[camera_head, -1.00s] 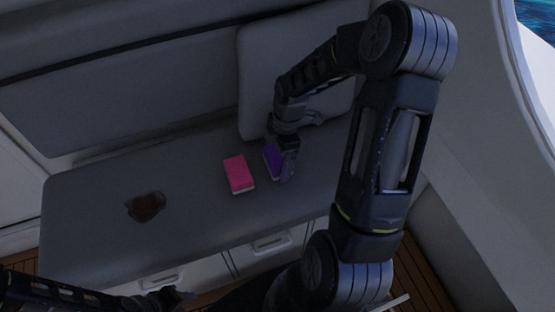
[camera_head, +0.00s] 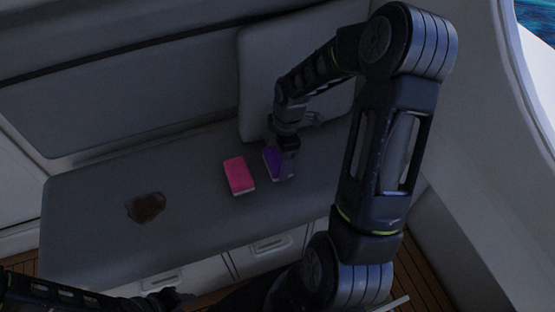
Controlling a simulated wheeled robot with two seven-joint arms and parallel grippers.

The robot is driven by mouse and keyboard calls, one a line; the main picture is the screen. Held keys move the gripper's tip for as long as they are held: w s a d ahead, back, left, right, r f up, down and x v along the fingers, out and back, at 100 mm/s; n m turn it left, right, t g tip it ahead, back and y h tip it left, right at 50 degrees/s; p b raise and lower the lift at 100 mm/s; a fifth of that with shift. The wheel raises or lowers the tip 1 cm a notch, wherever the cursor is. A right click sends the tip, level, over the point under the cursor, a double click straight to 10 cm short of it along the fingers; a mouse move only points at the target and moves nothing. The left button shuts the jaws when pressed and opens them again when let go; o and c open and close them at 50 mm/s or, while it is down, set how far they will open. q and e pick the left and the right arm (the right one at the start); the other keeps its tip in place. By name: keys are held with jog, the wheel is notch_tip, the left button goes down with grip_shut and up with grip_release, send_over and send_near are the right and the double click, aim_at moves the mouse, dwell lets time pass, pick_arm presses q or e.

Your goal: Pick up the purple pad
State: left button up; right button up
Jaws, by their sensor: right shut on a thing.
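The purple pad (camera_head: 270,162) lies on the grey seat cushion, just right of a pink pad (camera_head: 239,175). My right gripper (camera_head: 284,168) reaches down over the purple pad and is shut on it, covering its right part. I cannot tell whether the pad is clear of the seat. My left gripper (camera_head: 172,298) is low in the view, in front of the seat and away from both pads. It is dark and small there, so its fingers are unclear.
A dark brown stain (camera_head: 146,207) is on the left of the seat cushion (camera_head: 90,205). A loose grey back cushion (camera_head: 256,80) leans behind my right gripper. Drawers (camera_head: 270,244) are below the seat front. The seat between stain and pink pad is clear.

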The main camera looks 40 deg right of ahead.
aim_at(278, 157)
notch_tip(278, 157, up, 10)
jog(key=shift+r, duration=0.1)
dwell(0.4)
dwell(0.4)
